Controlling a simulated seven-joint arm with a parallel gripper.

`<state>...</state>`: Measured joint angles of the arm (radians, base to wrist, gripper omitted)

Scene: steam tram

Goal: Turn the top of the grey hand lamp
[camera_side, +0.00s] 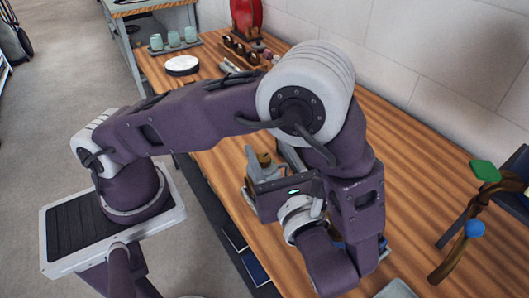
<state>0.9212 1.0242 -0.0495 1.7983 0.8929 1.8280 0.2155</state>
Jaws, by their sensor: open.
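My gripper (261,166) is over the wooden table near its front edge, in the middle of the view. Its dark hand has a small green light, and its fingers point up and left in the picture, apart. A small grey and brown shape shows at the fingers. I cannot tell whether it is part of the grey hand lamp or whether anything touches it. The grey hand lamp cannot be made out clearly; my arm covers much of the table around the gripper.
At the table's far end are a tray of teal cups (173,39), a white disc (182,64), a red round object (246,16) and a wooden rack (238,50). The table right of my arm is mostly bare.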

